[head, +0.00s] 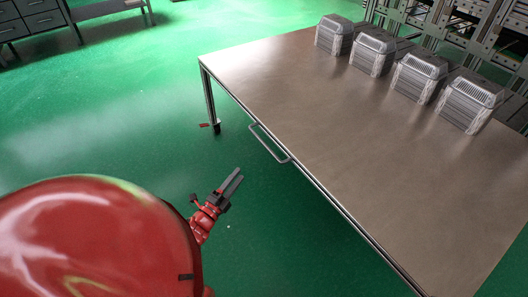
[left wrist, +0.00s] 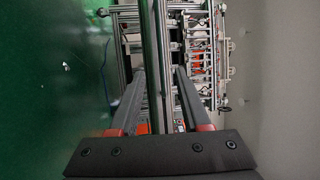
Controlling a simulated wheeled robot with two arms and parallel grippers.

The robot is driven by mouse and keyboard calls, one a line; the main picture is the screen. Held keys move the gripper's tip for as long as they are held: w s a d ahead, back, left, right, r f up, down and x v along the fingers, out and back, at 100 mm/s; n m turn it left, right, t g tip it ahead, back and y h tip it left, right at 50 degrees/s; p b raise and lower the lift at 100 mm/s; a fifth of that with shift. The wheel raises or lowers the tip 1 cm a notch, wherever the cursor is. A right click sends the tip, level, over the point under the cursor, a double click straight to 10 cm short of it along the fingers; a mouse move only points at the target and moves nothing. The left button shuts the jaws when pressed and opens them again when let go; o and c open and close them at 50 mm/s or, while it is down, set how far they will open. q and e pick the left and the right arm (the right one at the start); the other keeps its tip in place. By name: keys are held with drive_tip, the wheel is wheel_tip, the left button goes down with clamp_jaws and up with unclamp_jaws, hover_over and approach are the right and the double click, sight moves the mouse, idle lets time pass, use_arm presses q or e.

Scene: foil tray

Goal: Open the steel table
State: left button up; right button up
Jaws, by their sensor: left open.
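The steel table (head: 300,100) has a flat brownish-grey top and metal legs. A thin bar handle (head: 268,143) sticks out from its left edge. My left gripper (head: 236,180) is open and empty over the green floor, to the lower left of the handle, and shows apart from it in the head view. Its two dark fingers also show in the left wrist view (left wrist: 157,95). A shiny metal bar (left wrist: 154,50) runs between and beyond them; I cannot tell whether it is the handle or the table's edge. My right gripper is not in view.
Several ribbed metal-looking containers (head: 372,52) stand in a row along the table's far side. Metal racks (head: 470,25) stand behind them. A grey drawer cabinet (head: 32,20) is at the far left. The green floor (head: 100,120) left of the table is clear.

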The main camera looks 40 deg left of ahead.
sight(264, 142)
use_arm(q)
drive_tip(key=w+r, duration=0.1)
drive_tip(key=w, duration=0.4)
drive_tip(key=w+r+b, duration=0.1)
drive_tip(key=w, duration=0.5)
drive_tip(key=w+r+b, duration=0.1)
drive_tip(key=w, duration=0.4)
drive_tip(key=shift+w+d+r, duration=0.1)
drive_tip(key=shift+w, duration=0.15)
drive_tip(key=shift+c, duration=0.3)
clamp_jaws()
idle(0.4)
